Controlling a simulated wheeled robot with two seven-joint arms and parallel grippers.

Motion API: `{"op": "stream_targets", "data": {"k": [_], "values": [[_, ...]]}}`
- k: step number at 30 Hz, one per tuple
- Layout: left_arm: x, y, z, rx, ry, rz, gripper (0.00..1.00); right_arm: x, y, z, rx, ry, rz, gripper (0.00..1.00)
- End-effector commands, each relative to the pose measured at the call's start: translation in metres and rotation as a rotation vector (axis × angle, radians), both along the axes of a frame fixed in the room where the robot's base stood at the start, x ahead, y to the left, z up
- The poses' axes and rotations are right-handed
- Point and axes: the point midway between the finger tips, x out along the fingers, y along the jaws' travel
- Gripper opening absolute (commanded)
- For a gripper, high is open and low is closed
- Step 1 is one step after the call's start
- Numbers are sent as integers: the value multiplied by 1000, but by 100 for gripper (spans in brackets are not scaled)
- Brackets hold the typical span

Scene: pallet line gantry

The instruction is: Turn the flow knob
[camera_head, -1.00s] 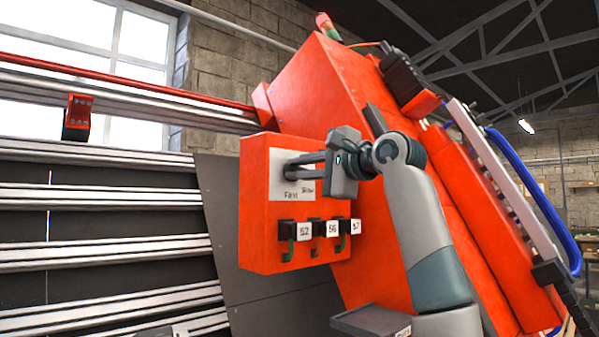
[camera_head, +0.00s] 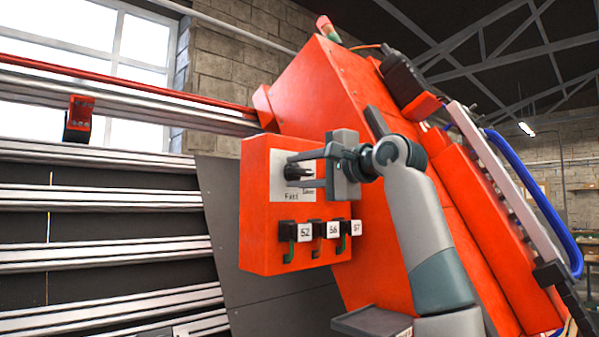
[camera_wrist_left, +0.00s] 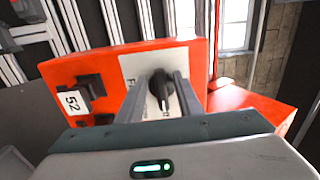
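The black flow knob (camera_head: 296,172) sits on a white plate (camera_head: 279,189) with small printed words, on the front of a red control box (camera_head: 258,232). My left gripper (camera_head: 290,170) is open at the plate, with one finger above the knob and one below it in the head view. In the left wrist view the knob (camera_wrist_left: 161,86) stands between the two spread fingers, with a gap on its left side; whether it touches the right finger I cannot tell. My right gripper is in neither view.
Below the plate, a row of black switches with tags 52 (camera_head: 305,232), 56 and 57 is on the same box. A large slanted red housing (camera_head: 320,95) stands behind my left arm. Pale metal rails (camera_head: 100,247) run along the left.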

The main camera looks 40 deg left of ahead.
Motion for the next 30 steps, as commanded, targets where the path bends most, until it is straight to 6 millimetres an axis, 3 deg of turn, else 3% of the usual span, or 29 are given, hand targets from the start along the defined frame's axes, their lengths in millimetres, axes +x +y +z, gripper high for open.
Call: {"op": "stream_targets", "data": {"k": [8, 14, 20, 30], "values": [[0, -2, 0, 1, 1, -1, 33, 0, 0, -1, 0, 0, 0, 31], [0, -14, -1, 2, 1, -2, 33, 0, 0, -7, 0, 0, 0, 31], [-3, -43, -2, 3, 1, -3, 33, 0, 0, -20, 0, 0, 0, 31], [-9, -111, -2, 2, 0, -3, 33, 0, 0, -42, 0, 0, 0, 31]]}}
